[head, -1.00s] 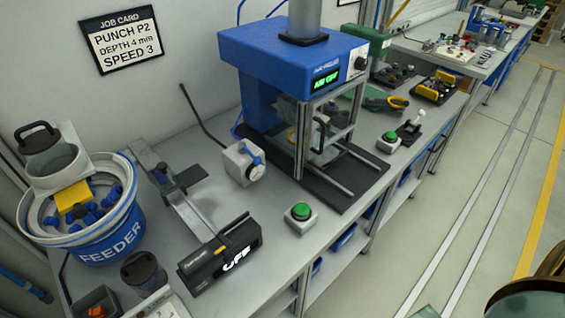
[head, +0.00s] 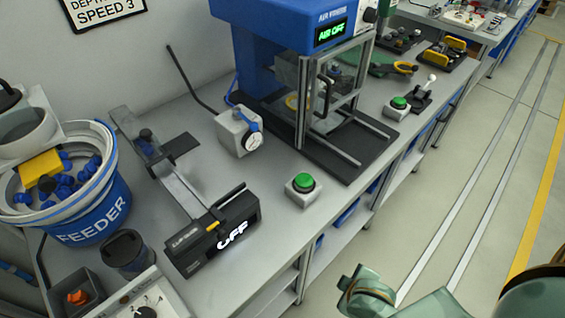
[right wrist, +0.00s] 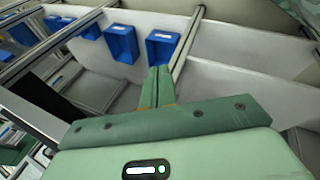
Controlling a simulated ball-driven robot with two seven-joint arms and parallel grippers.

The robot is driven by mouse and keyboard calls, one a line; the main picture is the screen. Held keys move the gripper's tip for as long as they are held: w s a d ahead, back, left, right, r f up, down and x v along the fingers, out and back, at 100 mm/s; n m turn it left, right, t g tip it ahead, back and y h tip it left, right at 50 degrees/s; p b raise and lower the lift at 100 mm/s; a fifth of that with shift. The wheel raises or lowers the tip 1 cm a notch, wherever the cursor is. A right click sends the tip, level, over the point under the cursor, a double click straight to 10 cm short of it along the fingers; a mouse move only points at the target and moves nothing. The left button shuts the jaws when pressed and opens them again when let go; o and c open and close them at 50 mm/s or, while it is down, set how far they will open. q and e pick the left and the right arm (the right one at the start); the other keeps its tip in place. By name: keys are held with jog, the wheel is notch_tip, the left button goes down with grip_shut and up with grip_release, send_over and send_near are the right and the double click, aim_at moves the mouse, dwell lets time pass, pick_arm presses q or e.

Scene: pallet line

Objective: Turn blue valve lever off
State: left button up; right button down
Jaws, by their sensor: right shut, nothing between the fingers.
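The blue valve lever (head: 249,120) sits on a white valve block (head: 232,133) with a round gauge on its front, on the bench left of the blue press. Part of a green arm of mine is at the bottom right of the head view. My left gripper is not in view.
A green button box (head: 304,189) and a black unit reading "OFF" (head: 212,231) stand near the bench front. The blue feeder (head: 92,215) is at left. Blue bins (right wrist: 122,42) sit under the bench. The floor at right is clear.

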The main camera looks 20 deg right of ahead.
jog(key=w+r+n+t, duration=0.2)
jog(key=w+r+t, duration=0.2)
jog(key=r, duration=0.3)
jog(key=w+r+n+t+b, duration=0.1)
jog(key=w+r+n+t, duration=0.1)
jog(key=w+r+t, duration=0.2)
jog(key=w+r+n+t+b, duration=0.1)
jog(key=w+r+n+t, duration=0.2)
jog(key=w+r, duration=0.3)
jog(key=shift+w+a+r+t, duration=0.1)
jog(key=shift+a+r+t, duration=0.1)
jog(key=shift+r, duration=0.75)
jog(key=shift+w+a+r+t, duration=0.1)
jog(key=shift+r+t, duration=0.1)
jog(key=shift+r, duration=0.75)
jog(key=w+a+r+n+t+y, duration=0.1)
jog(key=a+n+y, duration=0.6)
jog(key=n, duration=0.1)
jog(key=shift+w+n+t, duration=0.25)
jog(key=shift+n+t, duration=0.05)
jog(key=shift+w, duration=0.1)
